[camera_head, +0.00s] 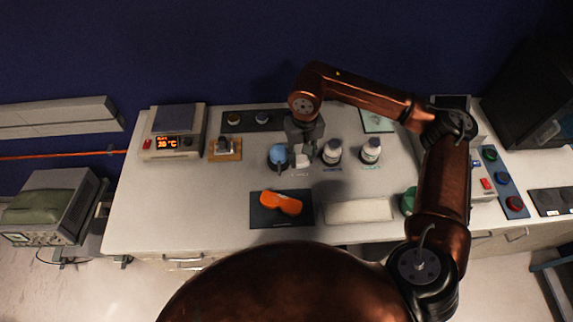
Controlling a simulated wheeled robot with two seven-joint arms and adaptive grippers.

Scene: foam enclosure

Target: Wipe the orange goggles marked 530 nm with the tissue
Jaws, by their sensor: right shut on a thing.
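The orange goggles (281,203) lie on a dark mat (262,221) near the front of the white bench. The 530 nm marking is too small to read. My right gripper (302,158) points down over the middle of the bench, behind the goggles and apart from them. It is shut on a small white thing, which the fingers partly cover; I cannot tell for sure whether it is the tissue. A round blue-topped item (278,155) stands just left of the gripper. My left gripper is not in view.
Two white bottles (332,152) (371,150) stand right of the gripper. A pale flat tray (358,211) lies right of the mat, with a green round item (408,201) beyond it. A heater with an orange display (174,142) stands at left. The front left bench is clear.

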